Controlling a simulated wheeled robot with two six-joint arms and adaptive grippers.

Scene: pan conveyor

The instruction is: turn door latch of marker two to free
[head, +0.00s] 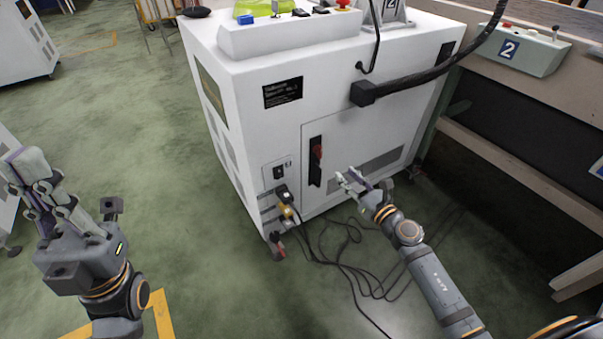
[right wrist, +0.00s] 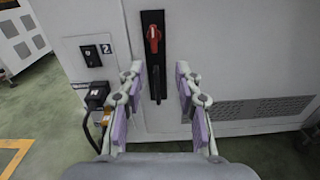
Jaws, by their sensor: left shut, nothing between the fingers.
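The door latch, a red handle (head: 317,152) on a tall black plate (head: 315,172), is on the front of the white cabinet (head: 300,130). In the right wrist view the red handle (right wrist: 153,38) looks about upright, at the plate's upper part. A small "2" marker (right wrist: 107,49) is left of it. My right gripper (head: 350,179) is open and empty, in front of the cabinet, right of and below the latch in the head view. In the right wrist view its fingers (right wrist: 158,70) straddle the plate's lower part, apart from the handle. My left gripper (head: 36,172) is shut and empty, far left.
Plugs (head: 286,200) sit in the cabinet's lower left, with black cables (head: 345,260) trailing over the floor. A thick black hose (head: 420,78) leaves the cabinet to the right. A bench with a "2" control box (head: 525,48) stands at right.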

